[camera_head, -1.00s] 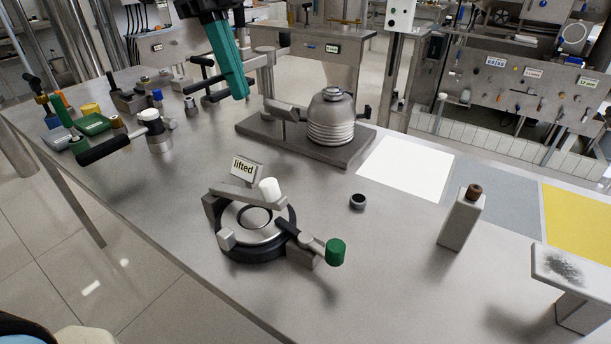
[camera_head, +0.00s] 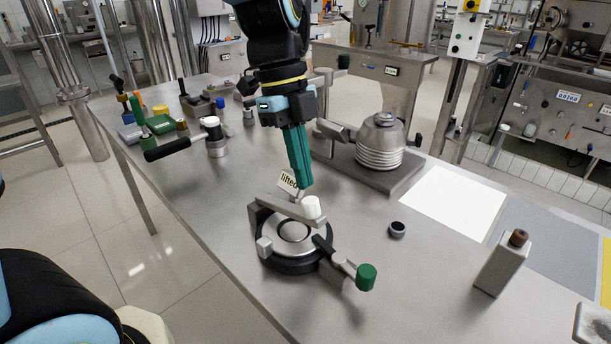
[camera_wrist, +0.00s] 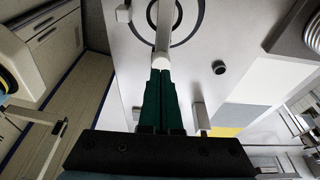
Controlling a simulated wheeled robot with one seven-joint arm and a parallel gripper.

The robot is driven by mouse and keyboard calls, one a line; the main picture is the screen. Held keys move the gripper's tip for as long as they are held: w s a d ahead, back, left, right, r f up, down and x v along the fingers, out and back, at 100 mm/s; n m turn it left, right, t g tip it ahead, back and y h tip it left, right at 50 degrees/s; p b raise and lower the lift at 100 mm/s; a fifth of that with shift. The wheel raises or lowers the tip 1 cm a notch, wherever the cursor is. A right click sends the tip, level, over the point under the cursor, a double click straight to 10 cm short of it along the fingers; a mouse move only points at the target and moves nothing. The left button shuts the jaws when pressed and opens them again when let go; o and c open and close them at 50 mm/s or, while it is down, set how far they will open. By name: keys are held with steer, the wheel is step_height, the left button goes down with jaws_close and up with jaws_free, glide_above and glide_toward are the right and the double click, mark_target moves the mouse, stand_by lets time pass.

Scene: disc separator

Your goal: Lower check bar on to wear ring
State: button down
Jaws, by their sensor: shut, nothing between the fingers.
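The wear ring (camera_head: 290,252) is a silver ring in a round black holder on the steel bench, in the middle of the head view. A flat grey bar (camera_head: 280,206) with a white knob (camera_head: 311,207) crosses its far side, and I take it for the check bar. A small sign behind it reads "lifted" (camera_head: 289,181). My gripper (camera_head: 305,190) has teal fingers, shut and empty, pointing down just behind the white knob. In the wrist view the fingertips (camera_wrist: 161,71) meet the knob (camera_wrist: 162,62) in the picture; I cannot tell whether they touch.
A lever with a green knob (camera_head: 366,277) sticks out at the holder's front right. A small dark ring (camera_head: 397,229) and an upright grey block (camera_head: 502,264) stand to the right. A ribbed steel part (camera_head: 380,145) on a base stands behind. Bench around the dark ring is clear.

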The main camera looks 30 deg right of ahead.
mark_target(313, 201)
steer(key=shift+x, duration=1.15)
steer(key=b+x, duration=0.2)
steer(key=s+b+x, duration=0.1)
steer(key=b+x, duration=0.1)
steer(key=shift+d+r, duration=0.1)
steer(key=shift+d, duration=0.05)
steer(key=shift+s+f+b, duration=0.25)
steer(key=shift+f+b, duration=0.05)
steer(key=shift+b, duration=0.25)
steer(key=shift+s, duration=0.1)
